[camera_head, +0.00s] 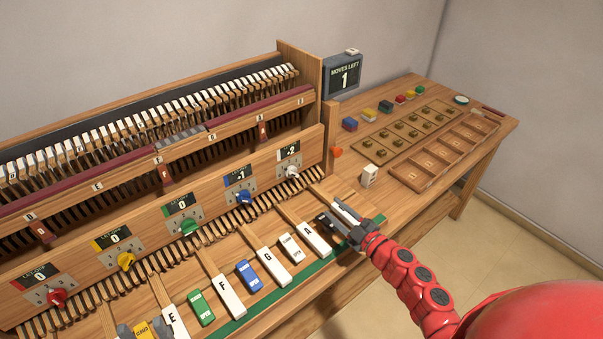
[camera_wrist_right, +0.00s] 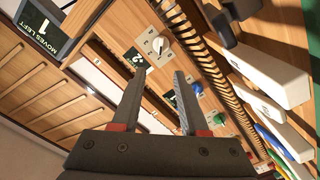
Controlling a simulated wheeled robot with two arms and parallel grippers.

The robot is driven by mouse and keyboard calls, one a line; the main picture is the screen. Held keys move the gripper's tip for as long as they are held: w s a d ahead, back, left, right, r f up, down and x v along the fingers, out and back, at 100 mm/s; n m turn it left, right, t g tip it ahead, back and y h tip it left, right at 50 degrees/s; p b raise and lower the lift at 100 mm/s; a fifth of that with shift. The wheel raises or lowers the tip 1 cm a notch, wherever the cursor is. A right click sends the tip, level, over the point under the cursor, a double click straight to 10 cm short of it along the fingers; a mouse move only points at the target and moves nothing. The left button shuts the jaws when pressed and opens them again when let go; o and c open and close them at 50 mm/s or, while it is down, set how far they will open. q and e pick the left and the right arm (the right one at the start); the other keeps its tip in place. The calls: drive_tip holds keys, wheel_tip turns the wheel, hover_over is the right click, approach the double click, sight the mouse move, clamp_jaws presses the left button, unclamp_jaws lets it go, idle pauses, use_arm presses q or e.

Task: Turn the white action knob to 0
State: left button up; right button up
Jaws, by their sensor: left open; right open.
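The white knob (camera_head: 292,171) is on the wooden front panel, at the right end of a row of coloured knobs. The small display above it (camera_head: 289,154) seems to read 2, with a possible sign in front. In the right wrist view the white knob (camera_wrist_right: 158,43) is beyond the fingertips, with its display (camera_wrist_right: 136,60) beside it. My right gripper (camera_head: 333,211) is open and empty, over the keys to the lower right of the knob, apart from it. It also shows in the wrist view (camera_wrist_right: 158,76). My left gripper (camera_head: 142,328) shows only as grey tips at the bottom edge, beside a yellow block.
Blue (camera_head: 244,197), green (camera_head: 189,227), yellow (camera_head: 126,260) and red (camera_head: 57,296) knobs line the panel. Lettered keys and coloured blocks lie below. A sign (camera_head: 345,76) reads "MOVES LEFT 1". A side table holds a wooden tray (camera_head: 428,184) and small blocks.

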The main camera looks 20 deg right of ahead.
sight(295, 176)
drive_tip(key=p+x, duration=0.3)
drive_tip(key=x, duration=1.2)
drive_tip(key=shift+a+r, duration=0.1)
drive_tip(key=shift+a, duration=0.1)
drive_tip(key=shift+x, duration=0.75)
drive_tip(key=shift+c, duration=0.3)
clamp_jaws()
